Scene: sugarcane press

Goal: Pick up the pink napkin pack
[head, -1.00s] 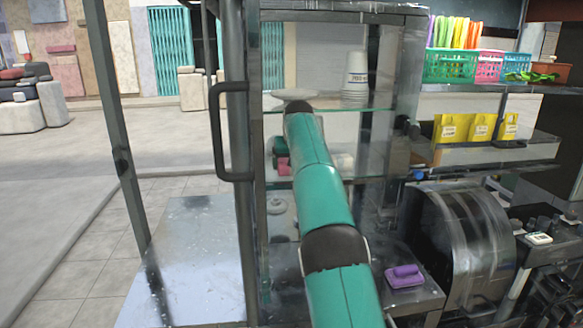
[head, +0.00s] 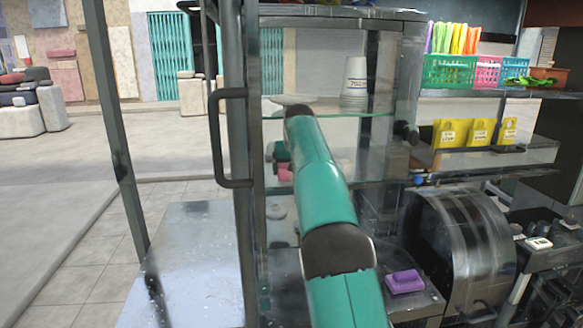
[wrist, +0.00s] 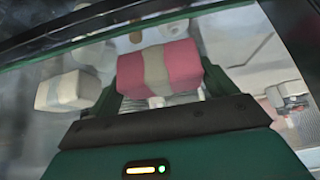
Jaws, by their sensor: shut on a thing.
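The pink napkin pack (wrist: 185,68), with a grey-beige band around its middle, sits between the two fingers of my gripper (wrist: 160,85) in the wrist view. My gripper is shut on it, one finger at each side. In the head view, a small part of the pink pack (head: 285,173) shows left of my green arm, inside the glass cabinet and below its upper glass shelf. My arm hides most of the gripper there. I cannot tell whether the pack touches the shelf below it.
The glass cabinet's upper shelf (head: 325,113) holds stacked cups (head: 355,78) and a plate. Its post and door handle (head: 232,140) stand close left of my arm. A purple pack (head: 404,281) lies at lower right.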

